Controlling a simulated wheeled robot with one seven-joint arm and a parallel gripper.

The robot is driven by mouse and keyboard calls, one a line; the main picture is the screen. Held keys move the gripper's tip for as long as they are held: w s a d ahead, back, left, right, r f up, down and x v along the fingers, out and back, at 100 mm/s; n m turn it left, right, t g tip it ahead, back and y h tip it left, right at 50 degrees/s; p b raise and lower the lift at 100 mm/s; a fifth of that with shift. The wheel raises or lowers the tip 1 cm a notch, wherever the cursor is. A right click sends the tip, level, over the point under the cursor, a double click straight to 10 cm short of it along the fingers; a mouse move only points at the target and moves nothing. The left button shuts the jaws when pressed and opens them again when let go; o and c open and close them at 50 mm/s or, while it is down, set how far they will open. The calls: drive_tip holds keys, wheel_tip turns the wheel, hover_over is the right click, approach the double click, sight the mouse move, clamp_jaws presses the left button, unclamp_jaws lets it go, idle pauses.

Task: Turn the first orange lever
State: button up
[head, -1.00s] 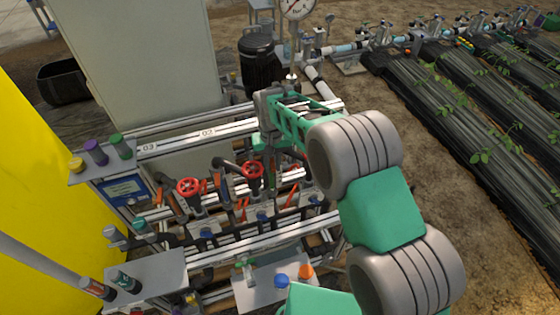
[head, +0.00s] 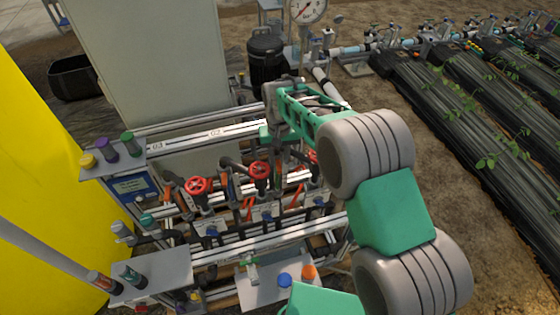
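Several orange levers stand on the valve rows of the skid. One orange lever (head: 296,196) leans below my forearm, near a red handwheel half hidden behind my arm. My gripper (head: 279,146) hangs at the far end of my green and grey arm, over the right part of the skid. Its fingers are too small and covered to read. I see nothing held.
Red handwheels (head: 198,187) and (head: 259,170) stick up among the levers. Metal rails (head: 205,137) cross above the valves. Planted beds (head: 450,120) lie right.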

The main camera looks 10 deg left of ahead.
sight(279, 166)
wheel_tip(279, 166, up, 6)
drive_tip(key=shift+f+p, duration=0.25)
drive_tip(key=shift+p, duration=0.8)
drive_tip(key=shift+f, duration=0.1)
